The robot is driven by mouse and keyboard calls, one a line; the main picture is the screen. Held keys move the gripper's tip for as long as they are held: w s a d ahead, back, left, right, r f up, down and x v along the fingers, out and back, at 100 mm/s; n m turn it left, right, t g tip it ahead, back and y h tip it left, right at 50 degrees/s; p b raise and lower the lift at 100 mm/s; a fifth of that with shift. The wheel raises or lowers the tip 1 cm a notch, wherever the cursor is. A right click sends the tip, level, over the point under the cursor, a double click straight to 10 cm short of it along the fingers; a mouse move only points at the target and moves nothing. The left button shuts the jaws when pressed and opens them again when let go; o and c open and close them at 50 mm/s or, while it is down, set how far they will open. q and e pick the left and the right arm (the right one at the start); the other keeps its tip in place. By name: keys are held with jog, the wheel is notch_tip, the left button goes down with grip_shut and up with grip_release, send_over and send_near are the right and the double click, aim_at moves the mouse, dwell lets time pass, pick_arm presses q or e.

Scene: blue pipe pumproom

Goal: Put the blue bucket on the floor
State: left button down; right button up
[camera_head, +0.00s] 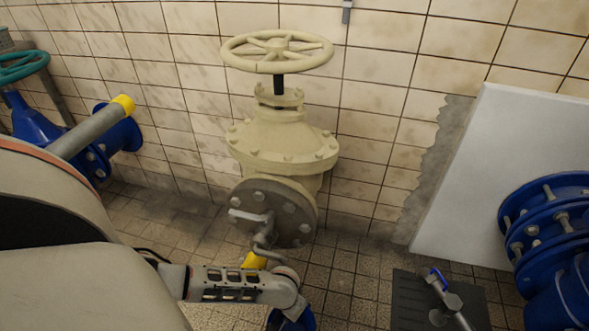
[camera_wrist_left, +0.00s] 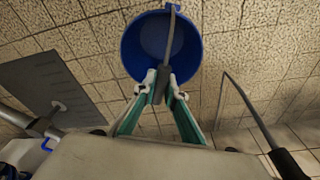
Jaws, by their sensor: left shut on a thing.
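The blue bucket (camera_wrist_left: 132,48) is below my left gripper (camera_wrist_left: 165,90) in the left wrist view, its open top toward the camera. The green fingers are shut on its handle (camera_wrist_left: 171,40). In the head view only part of the bucket (camera_head: 305,319) shows at the bottom edge, partly hidden by my left arm. The tiled floor (camera_wrist_left: 225,55) surrounds it in the wrist view. I cannot tell whether the base touches the floor. My right gripper is not in view.
A large cream valve (camera_head: 280,140) with a grey flange (camera_head: 290,228) stands behind the bucket. A dark floor plate (camera_head: 405,295) lies to the right, with a blue-handled tap (camera_head: 440,283) above it. Blue flanged pipe (camera_head: 560,235) stands far right. Floor between valve and plate is clear.

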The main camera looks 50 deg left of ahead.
pick_arm(q)
jog(key=shift+w+r, duration=0.15)
jog(key=shift+w, duration=0.1)
jog(key=shift+d, duration=0.1)
jog(key=c, duration=2.1)
grip_release()
jog(key=shift+f, duration=0.2)
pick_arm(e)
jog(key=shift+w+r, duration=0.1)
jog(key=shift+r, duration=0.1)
pick_arm(q)
jog(key=shift+r, duration=0.1)
notch_tip(320, 180, up, 2)
jog(key=shift+w+r+p, duration=0.15)
jog(key=shift+p, duration=0.5)
notch_tip(320, 180, up, 4)
jog(key=shift+p, duration=1.05)
jog(key=r+p, duration=0.1)
jog(key=r, duration=0.1)
jog(key=s+r+p, duration=0.2)
jog(key=r, duration=0.1)
jog(key=shift+s+d+r, duration=0.1)
jog(key=shift+s+r, duration=0.05)
jog(key=shift+r, duration=0.2)
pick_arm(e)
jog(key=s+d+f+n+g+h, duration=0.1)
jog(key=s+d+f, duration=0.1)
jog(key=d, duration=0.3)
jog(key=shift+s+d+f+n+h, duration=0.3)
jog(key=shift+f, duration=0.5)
